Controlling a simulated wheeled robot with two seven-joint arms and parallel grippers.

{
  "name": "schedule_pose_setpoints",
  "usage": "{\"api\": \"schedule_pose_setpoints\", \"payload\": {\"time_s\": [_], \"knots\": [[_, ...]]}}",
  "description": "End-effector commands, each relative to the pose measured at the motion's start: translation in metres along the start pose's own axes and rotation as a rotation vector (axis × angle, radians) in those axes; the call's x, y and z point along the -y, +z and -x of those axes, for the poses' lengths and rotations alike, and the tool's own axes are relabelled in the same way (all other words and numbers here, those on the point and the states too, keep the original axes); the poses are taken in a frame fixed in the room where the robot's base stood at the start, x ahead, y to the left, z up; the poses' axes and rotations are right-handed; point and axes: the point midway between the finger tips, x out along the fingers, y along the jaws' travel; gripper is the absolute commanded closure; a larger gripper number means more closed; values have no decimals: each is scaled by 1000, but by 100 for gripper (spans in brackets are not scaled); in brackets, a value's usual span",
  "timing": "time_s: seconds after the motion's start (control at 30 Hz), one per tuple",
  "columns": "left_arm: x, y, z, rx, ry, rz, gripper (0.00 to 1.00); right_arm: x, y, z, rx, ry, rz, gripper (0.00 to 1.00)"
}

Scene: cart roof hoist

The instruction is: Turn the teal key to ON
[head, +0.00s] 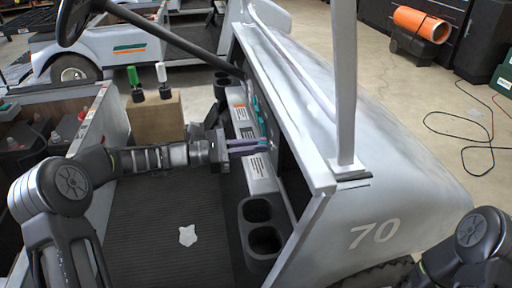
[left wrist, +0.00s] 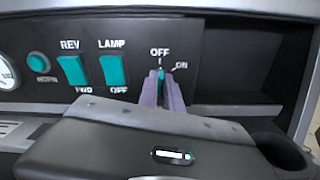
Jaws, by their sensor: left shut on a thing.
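The teal key (left wrist: 161,74) sits in the dark dash panel, seen in the left wrist view just below the word OFF. The word ON stands to its upper right. Its visible part looks upright, in line with the OFF mark. My left gripper (left wrist: 162,90) has its two purple-grey fingers shut on the key, one on each side, and they hide much of it. In the head view the left gripper (head: 266,145) reaches from the left to the cart's dash, where the key itself is too small to make out. My right gripper is out of view.
Left of the key on the panel are a lamp switch (left wrist: 112,70), a REV/FWD switch (left wrist: 72,69) and a horn button (left wrist: 39,63). A steering wheel (head: 73,20), cup holders (head: 262,240) and a roof post (head: 343,80) surround the dash.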

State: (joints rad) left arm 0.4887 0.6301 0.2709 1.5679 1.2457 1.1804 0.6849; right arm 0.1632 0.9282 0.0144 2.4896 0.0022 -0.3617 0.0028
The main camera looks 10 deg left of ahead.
Motion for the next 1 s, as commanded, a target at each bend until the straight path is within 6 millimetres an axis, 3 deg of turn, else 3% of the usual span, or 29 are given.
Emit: {"api": "schedule_pose_setpoints", "payload": {"time_s": [0.7, 1.0], "knots": [[3, -4, 0, 0, 0, -646, 100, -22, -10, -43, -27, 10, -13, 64], [3, -3, 0, -1, -1, -808, 100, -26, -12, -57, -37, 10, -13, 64]]}}
